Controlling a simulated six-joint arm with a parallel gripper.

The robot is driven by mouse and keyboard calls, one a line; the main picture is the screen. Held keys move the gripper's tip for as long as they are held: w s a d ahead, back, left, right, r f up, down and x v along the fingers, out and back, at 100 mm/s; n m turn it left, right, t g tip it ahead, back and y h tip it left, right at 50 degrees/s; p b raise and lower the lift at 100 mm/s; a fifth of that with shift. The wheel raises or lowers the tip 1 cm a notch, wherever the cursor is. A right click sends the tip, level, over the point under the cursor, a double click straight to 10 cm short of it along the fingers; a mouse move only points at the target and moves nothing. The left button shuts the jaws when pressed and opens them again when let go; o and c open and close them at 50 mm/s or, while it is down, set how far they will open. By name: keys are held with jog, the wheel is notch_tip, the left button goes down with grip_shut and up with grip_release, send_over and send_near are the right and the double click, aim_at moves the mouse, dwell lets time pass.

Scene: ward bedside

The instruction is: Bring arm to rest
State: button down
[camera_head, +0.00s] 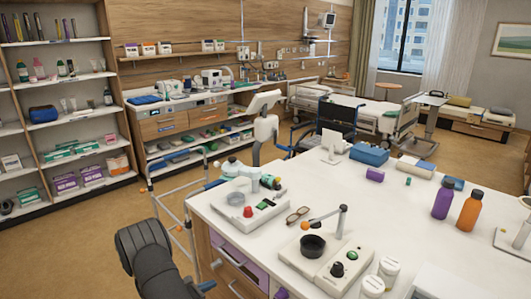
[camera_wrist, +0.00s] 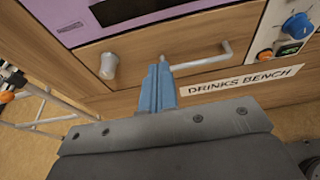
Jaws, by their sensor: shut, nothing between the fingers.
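My gripper (camera_wrist: 163,82) shows in the wrist view as two blue fingers pressed together, with nothing between them. It is in front of a wooden drawer front (camera_wrist: 140,55), close to the silver bar handle (camera_wrist: 205,64). I cannot tell whether the fingers touch the handle. In the head view my dark arm is at the lower left, beside the bench front, and the gripper there is mostly out of clear sight.
The white bench top (camera_head: 390,205) holds a black cup on a machine (camera_head: 312,245), glasses (camera_head: 297,214), purple (camera_head: 443,199) and orange (camera_head: 470,211) bottles and white jars (camera_head: 388,270). A metal walking frame (camera_head: 180,212) stands left of the bench. Floor (camera_head: 70,250) further left is clear.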

aim_at(236, 270)
jog(key=x, duration=0.9)
jog(key=shift+r, duration=0.35)
jog(key=shift+w+d, duration=0.4)
jog(key=shift+w, duration=0.05)
jog(key=c, duration=1.3)
grip_release()
jog(key=shift+c, duration=0.2)
jog(key=o, duration=0.4)
jog(key=shift+a+r, duration=0.1)
jog(key=shift+a, duration=0.15)
jog(key=o, duration=0.9)
jog(key=a, duration=0.3)
jog(key=s+a+r, duration=0.1)
jog(key=a, duration=0.2)
jog(key=a+r, duration=0.1)
jog(key=a, duration=0.2)
jog(key=shift+s+r, duration=0.25)
jog(key=shift+s, duration=0.15)
jog(key=shift+o, duration=0.2)
jog(key=s+a+r+g+y, duration=0.1)
jog(key=s+a+r, duration=0.15)
jog(key=a, duration=0.45)
jog(key=s+a+r, duration=0.1)
jog(key=s+a, duration=0.3)
jog(key=a, duration=0.3)
jog(key=x, duration=1)
jog(key=shift+s+f, duration=0.15)
